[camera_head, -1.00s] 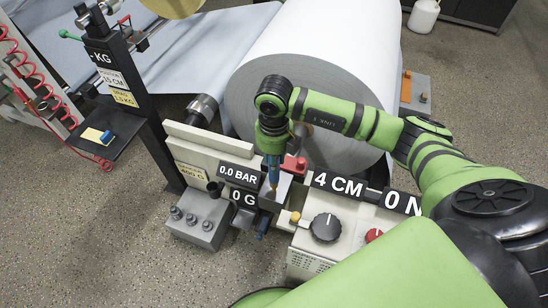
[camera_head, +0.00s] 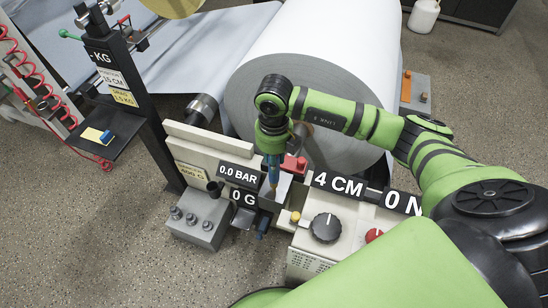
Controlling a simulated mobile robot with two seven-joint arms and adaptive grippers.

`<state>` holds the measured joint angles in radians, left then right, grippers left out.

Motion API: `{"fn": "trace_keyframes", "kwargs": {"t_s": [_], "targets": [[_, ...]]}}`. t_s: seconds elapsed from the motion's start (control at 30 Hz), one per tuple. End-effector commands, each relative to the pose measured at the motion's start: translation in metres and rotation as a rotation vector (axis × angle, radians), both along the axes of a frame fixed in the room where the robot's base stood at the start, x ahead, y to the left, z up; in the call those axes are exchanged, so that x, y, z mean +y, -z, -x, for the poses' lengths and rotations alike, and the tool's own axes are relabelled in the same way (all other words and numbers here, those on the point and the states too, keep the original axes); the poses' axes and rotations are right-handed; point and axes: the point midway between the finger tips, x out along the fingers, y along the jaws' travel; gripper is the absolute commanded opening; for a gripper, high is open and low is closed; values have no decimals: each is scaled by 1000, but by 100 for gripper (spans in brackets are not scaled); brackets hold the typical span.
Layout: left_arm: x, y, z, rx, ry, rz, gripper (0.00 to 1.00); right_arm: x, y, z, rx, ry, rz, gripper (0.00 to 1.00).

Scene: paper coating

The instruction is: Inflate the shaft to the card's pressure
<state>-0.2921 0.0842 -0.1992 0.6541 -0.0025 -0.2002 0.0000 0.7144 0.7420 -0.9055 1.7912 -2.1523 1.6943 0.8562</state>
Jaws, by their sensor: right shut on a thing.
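The big white paper roll (camera_head: 325,55) fills the upper middle. Its core, where the shaft sits, is mostly hidden behind my right arm. A metal shaft end (camera_head: 203,108) shows at the roll's left. The pressure display (camera_head: 238,174) reads 0.0 BAR. Cards on the black post (camera_head: 112,79) read 15 CM and 1.5 KG; no pressure value is legible. My left gripper is out of view.
Displays read 0 G (camera_head: 243,198), 4 CM (camera_head: 338,184) and 0 N (camera_head: 403,202). A control box with a black knob (camera_head: 326,228) and red button (camera_head: 374,236) stands in front. A grey block (camera_head: 197,222) with metal weights is at left. A red coiled hose (camera_head: 40,75) hangs far left.

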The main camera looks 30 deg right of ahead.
Motion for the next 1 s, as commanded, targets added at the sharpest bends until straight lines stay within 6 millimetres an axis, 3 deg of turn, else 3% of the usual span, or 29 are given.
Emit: {"fn": "trace_keyframes", "kwargs": {"t_s": [0.43, 1.0], "targets": [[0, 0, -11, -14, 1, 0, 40, 0, -1, 0, -1, 0, 0, 0], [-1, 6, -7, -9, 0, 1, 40, 0, 6, 0, -1, 0, 0, 0]]}}
